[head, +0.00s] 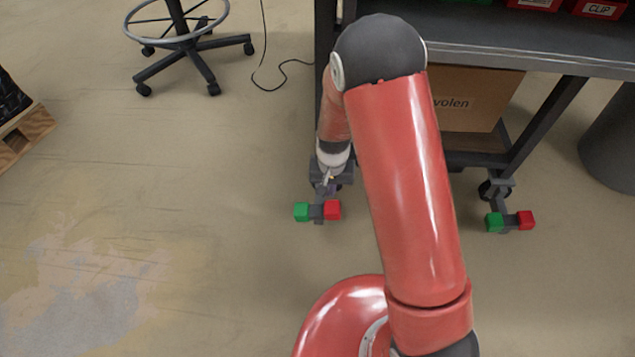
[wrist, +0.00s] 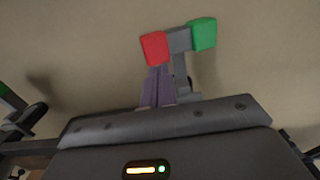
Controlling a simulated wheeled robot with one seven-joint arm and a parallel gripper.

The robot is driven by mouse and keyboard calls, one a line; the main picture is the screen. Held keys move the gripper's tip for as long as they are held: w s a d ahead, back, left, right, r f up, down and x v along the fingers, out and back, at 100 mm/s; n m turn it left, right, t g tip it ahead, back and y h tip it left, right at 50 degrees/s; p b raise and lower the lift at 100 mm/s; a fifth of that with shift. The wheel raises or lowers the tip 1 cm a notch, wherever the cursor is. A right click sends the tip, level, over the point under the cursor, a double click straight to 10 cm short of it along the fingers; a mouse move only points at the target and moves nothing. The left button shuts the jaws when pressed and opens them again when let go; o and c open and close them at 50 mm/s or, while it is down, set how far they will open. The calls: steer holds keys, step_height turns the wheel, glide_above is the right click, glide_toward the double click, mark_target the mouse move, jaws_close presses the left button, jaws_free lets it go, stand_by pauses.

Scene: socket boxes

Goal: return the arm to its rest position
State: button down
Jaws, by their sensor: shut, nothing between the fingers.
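My arm is red with dark joints and reaches out over the floor in front of the workbench (head: 480,50). My gripper (head: 331,184) is at its far end, low beside the bench's left leg, and partly hidden by the wrist. In the wrist view its purple-grey fingers (wrist: 157,88) are together with nothing between them. Beyond them is a grey caster bracket with a red pedal (wrist: 154,48) and a green pedal (wrist: 202,34). I cannot tell whether the fingers touch the bracket.
A second caster with pedals (head: 510,221) stands right. A cardboard box (head: 478,98) sits on the bench's lower shelf, and red bins (head: 600,8) are on top. A stool (head: 185,45) is at the back left, a pallet (head: 22,135) far left. The left floor is clear.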

steer(key=s+d+r+t+y+p, duration=0.1)
steer(key=s+d+r+p, duration=0.15)
steer(key=r, duration=0.95)
steer(key=s+d+r+t+p, duration=0.15)
steer(key=d+r, duration=0.25)
steer(key=r, duration=0.9)
steer(key=s+d+r+t+h+p, duration=0.1)
steer(key=s+d+r+t+p, duration=0.2)
steer(key=s+d+r, duration=0.4)
steer(key=s+r+p, duration=0.1)
steer(key=s+r, duration=0.8)
steer(key=r, duration=0.1)
steer(key=shift+s+d+r, duration=0.15)
steer(key=shift+r, duration=0.05)
